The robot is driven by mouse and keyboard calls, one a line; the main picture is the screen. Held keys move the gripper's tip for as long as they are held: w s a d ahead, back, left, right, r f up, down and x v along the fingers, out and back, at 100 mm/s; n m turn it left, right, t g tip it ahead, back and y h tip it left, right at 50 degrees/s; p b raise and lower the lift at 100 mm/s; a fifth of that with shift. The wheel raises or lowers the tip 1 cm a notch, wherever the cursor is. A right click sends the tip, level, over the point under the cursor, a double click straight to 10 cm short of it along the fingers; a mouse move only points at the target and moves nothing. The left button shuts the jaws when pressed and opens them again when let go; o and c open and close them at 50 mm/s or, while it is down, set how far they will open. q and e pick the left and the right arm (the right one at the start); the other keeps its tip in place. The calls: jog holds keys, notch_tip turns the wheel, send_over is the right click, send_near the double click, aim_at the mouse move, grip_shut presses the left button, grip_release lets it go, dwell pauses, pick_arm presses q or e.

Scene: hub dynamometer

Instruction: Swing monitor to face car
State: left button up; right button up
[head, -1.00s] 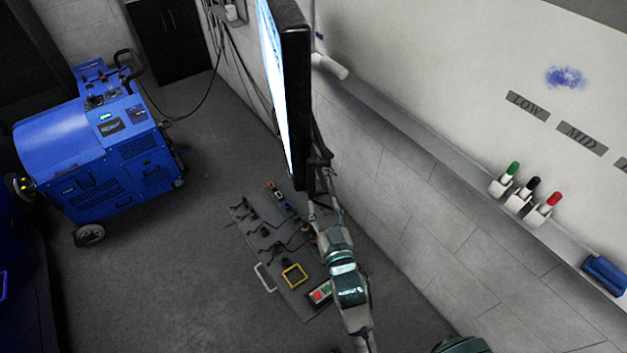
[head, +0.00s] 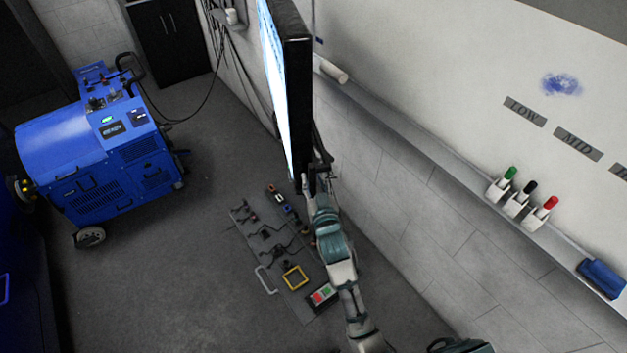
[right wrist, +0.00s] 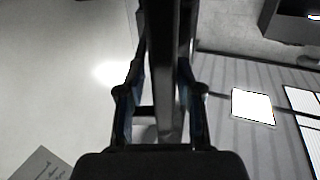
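The monitor (head: 297,100) is a thin black-framed panel seen almost edge-on, with its bright screen facing left. My right gripper (head: 314,186) is at the monitor's lower end. In the right wrist view its two fingers (right wrist: 160,95) stand on either side of a dark upright edge (right wrist: 165,60), which looks like the monitor's frame. Narrow gaps show beside the edge lower between the fingers; contact at the tips is hard to tell. My left gripper is in neither view. A car is not clearly shown; a dark blue body (head: 18,240) is cut off at the left edge.
A blue wheeled machine (head: 95,150) stands at the left. A grey floor panel with cables and connectors (head: 270,235) lies below the monitor. A wall ledge (head: 440,155) with markers (head: 520,195) runs along the right. The floor between machine and panel is clear.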

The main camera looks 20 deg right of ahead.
jog(key=shift+a, duration=0.15)
jog(key=c, duration=0.4)
jog(key=shift+a, duration=0.15)
grip_shut()
jog(key=d+p, duration=0.4)
jog(key=d, duration=1.4)
jog(key=shift+w, duration=0.2)
jog(key=o, duration=0.7)
grip_release()
jog(key=shift+a, duration=0.1)
jog(key=shift+o, duration=0.9)
jog(key=s, duration=1.2)
jog(key=shift+a, duration=0.25)
